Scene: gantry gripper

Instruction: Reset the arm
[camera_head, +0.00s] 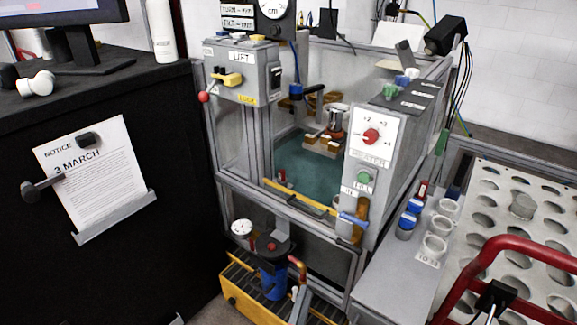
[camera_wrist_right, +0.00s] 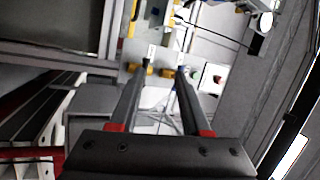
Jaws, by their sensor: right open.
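My right gripper (camera_wrist_right: 154,66) fills the lower middle of the right wrist view. Its two dark fingers, with red patches at their bases, stand apart with a clear gap, so it is open. I see nothing between the fingers. Beyond the tips are yellow and blue parts of the machine and the white panel with a red knob (camera_wrist_right: 213,78). In the head view a small dark piece (camera_head: 495,297) shows at the lower right by the red rail; I cannot tell if it belongs to my right arm. I do not see my left gripper.
The grey framed machine (camera_head: 400,115) stands in the middle, with a teal-floored tank (camera_head: 305,170). A perforated rack (camera_head: 485,185) and a red rail (camera_head: 500,243) are at the right. A yellow crate (camera_head: 240,305) is low in front. A black desk (camera_head: 150,95) bounds the left.

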